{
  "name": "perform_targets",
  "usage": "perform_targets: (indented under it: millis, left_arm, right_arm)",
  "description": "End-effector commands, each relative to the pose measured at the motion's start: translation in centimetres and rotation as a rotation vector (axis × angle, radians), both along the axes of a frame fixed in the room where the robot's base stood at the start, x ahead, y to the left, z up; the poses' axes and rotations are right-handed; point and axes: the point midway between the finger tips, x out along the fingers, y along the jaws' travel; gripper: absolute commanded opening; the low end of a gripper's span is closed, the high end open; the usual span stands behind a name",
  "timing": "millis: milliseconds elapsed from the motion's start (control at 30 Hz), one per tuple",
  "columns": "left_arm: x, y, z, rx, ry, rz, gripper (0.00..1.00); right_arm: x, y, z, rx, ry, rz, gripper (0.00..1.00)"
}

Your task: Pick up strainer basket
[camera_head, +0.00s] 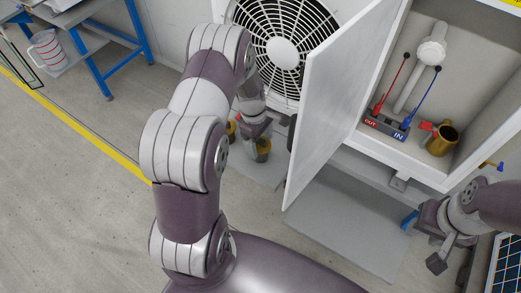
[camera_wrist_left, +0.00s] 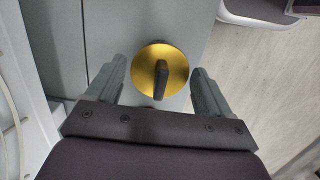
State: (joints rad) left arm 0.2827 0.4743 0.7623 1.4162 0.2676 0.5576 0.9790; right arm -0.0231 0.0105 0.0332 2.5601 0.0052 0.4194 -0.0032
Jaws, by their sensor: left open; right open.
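A round gold piece with a dark upright bar across its middle (camera_wrist_left: 174,62) sits between the fingers of my left gripper (camera_wrist_left: 160,88) in the left wrist view. It may be the strainer basket or its top; I cannot tell which. The fingers are open on either side, with no clear grip on it. In the head view my left gripper (camera_head: 258,136) reaches down beside the fan housing, and a gold cylinder (camera_head: 263,151) shows just below it. My right gripper (camera_head: 431,240) is open and empty at the lower right, below the cabinet.
An open white door (camera_head: 335,85) stands just right of my left arm. A blue-framed bench with a striped jug (camera_head: 47,50) is at upper left. Floor at left is clear.

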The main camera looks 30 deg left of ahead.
Motion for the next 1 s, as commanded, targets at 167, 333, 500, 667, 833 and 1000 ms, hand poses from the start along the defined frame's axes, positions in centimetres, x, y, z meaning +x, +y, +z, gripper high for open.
perform_targets:
  millis: [167,333,500,667,833,1000]
  left_arm:
    - [-0.2,-0.5,-3.1,0.0,0.002,-0.002,0.81]
    - [-0.2,-0.5,-3.1,0.0,0.0,-0.002,0.81]
    - [-0.2,-0.5,-3.1,0.0,0.001,-0.001,0.53]
    - [-0.2,-0.5,-3.1,0.0,0.0,-0.002,0.53]
    - [-0.1,-0.5,-2.1,0.001,-0.002,-0.002,0.53]
    - [-0.1,-0.5,2.1,0.001,-0.004,-0.001,0.53]
  right_arm:
    - [0.0,0.0,-0.6,0.0,0.0,0.0,0.43]
    - [0.0,0.0,-0.5,0.0,0.0,0.0,0.43]
    - [0.0,0.0,-0.5,0.0,0.0,0.0,0.43]
    - [0.0,0.0,-0.5,0.0,0.0,0.0,0.43]
    - [0.0,0.0,-0.2,0.0,0.0,0.0,0.43]
    - [0.0,0.0,0.5,0.0,0.0,0.0,0.43]
